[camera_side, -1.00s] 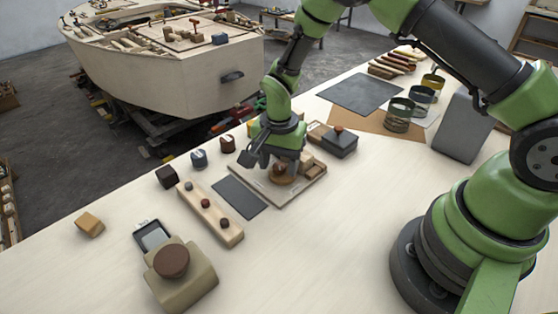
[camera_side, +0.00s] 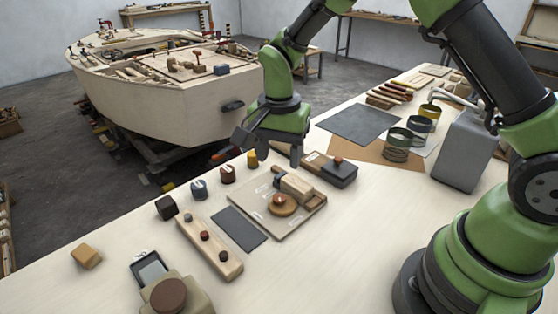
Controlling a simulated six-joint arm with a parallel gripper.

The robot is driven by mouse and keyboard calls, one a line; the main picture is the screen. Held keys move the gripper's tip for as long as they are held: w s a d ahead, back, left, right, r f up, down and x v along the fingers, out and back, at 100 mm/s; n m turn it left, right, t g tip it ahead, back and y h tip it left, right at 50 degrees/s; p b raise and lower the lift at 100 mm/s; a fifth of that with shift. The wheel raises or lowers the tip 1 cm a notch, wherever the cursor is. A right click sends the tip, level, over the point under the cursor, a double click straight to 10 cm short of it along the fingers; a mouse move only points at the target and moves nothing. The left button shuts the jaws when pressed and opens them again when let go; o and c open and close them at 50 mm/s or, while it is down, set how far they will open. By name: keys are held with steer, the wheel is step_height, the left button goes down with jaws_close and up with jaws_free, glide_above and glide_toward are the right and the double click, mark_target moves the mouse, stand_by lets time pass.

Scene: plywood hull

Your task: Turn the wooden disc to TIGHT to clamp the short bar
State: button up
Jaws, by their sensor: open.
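The wooden disc (camera_side: 283,207), with a small reddish knob on top, lies on a thin wooden board (camera_side: 257,208) on the bench. Pale marks on the board are too small to read, so I cannot tell which one the disc points to. A light wooden bar-like piece (camera_side: 295,187) lies just behind the disc, with a dark part at its left end; I cannot tell whether it is clamped. My gripper (camera_side: 270,148) is open and empty, above and behind the board, clear of the disc.
A wooden strip with several knobs (camera_side: 212,250) and a dark mat (camera_side: 239,228) lie left of the board. Several small knobs stand along the bench's back edge. A dark box (camera_side: 339,172) is behind right. Tins (camera_side: 397,145) stand farther right.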

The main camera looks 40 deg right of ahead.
mark_target(279, 197)
step_height(279, 197, down, 10)
steer(key=m, duration=0.5)
stand_by(0.5)
steer(key=c, duration=0.9)
